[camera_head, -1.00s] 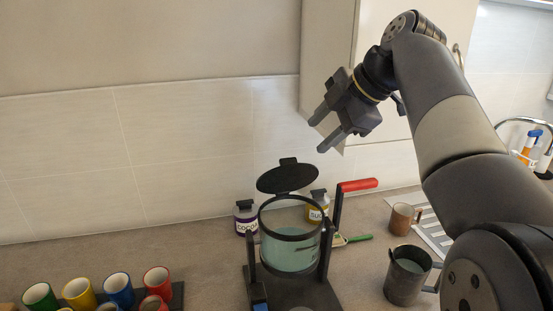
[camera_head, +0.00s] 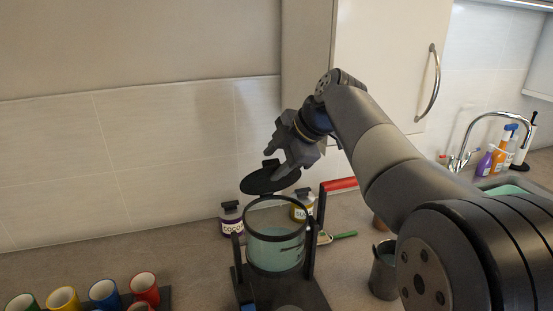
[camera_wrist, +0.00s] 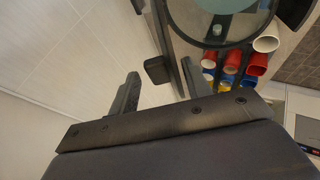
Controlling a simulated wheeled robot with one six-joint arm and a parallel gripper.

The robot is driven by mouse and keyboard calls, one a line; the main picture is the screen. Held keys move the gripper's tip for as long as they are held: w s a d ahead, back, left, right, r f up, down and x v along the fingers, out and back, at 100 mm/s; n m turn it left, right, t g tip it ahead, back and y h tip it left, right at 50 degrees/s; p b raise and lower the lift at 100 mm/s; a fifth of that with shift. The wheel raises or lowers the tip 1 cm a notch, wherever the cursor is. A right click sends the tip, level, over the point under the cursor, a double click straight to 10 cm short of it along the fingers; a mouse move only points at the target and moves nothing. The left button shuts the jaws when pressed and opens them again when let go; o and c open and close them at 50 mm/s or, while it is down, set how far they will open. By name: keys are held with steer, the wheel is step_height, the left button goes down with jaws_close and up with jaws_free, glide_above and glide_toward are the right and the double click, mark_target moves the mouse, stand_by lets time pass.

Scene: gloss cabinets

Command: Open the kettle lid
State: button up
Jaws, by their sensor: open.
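The kettle (camera_head: 276,250) is a clear glass jar with a black rim, held in a black frame on the counter; pale greenish contents show inside. Its black round lid (camera_head: 270,182) stands raised and tilted above the back of the rim, with a small tab at its top edge. My gripper (camera_head: 277,161) is open at the upper part of the lid, its fingers close to the tab. In the wrist view, a dark block (camera_wrist: 157,70), perhaps the tab, shows between my two fingertips. I cannot tell whether the fingers touch the lid.
A red handle (camera_head: 340,184) sticks out right of the kettle. A cocoa jar (camera_head: 231,218) and a sugar jar (camera_head: 302,205) stand behind it. Coloured cups (camera_head: 104,293) stand at the front left, a dark metal mug (camera_head: 383,272) at the right. The cabinet is behind my arm.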

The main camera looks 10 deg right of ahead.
steer(key=shift+c, duration=0.4)
jaws_close()
steer(key=shift+w+r, duration=0.1)
steer(key=w, duration=0.1)
steer(key=w+p, duration=0.1)
steer(key=w, duration=0.1)
steer(key=w+a+r, duration=0.1)
steer(key=shift+w+p, duration=0.3)
